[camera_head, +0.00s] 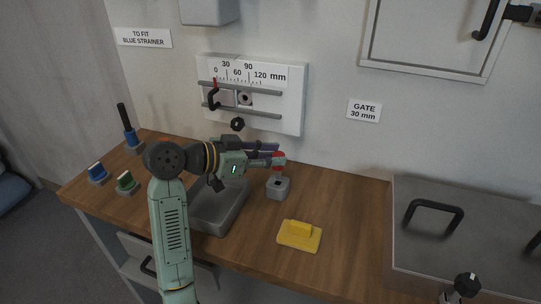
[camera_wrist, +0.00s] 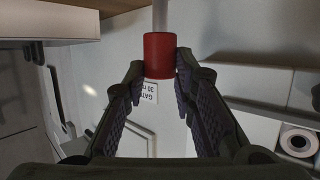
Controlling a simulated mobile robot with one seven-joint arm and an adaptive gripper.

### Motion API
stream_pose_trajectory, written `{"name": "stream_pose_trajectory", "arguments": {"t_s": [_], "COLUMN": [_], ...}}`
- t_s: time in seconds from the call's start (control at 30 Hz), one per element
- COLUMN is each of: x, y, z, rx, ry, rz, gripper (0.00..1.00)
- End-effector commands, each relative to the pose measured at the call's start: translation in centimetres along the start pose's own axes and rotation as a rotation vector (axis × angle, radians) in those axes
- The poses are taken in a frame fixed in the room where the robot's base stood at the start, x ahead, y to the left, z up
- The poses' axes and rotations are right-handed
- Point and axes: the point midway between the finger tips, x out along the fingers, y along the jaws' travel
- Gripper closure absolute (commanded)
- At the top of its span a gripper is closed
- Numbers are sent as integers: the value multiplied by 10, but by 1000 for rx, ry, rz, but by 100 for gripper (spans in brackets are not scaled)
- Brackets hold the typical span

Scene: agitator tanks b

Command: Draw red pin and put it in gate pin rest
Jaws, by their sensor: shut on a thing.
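My gripper (camera_head: 270,160) is shut on the red head of the red pin (camera_head: 279,159). The wrist view shows the red head (camera_wrist: 160,55) between the two fingertips (camera_wrist: 161,66), with a pale shaft running out of it to the top of the picture. In the head view the pin is just above a small grey block with a dark hole in its top (camera_head: 278,189), which looks like the gate pin rest. Whether the shaft's tip is in the hole cannot be told. The white gate plate with its millimetre scale (camera_head: 291,98) is on the wall behind.
A grey tray (camera_head: 232,215) lies left of the block, partly behind my arm. A yellow block (camera_head: 299,235) lies in front. Blue (camera_head: 97,174) and green (camera_head: 126,182) pieces stand at the left. A metal lid with a handle (camera_head: 450,240) is at the right. Bare wood lies between.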

Motion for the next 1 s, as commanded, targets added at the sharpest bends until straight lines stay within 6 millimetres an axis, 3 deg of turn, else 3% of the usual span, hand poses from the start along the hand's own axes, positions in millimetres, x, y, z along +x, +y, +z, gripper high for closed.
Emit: {"name": "stream_pose_trajectory", "arguments": {"t_s": [0.6,1.0], "x": [0,3], "y": [0,0], "z": [0,10], "rx": [0,0], "ry": [0,0], "rz": [-1,-1], "gripper": [100,100]}}
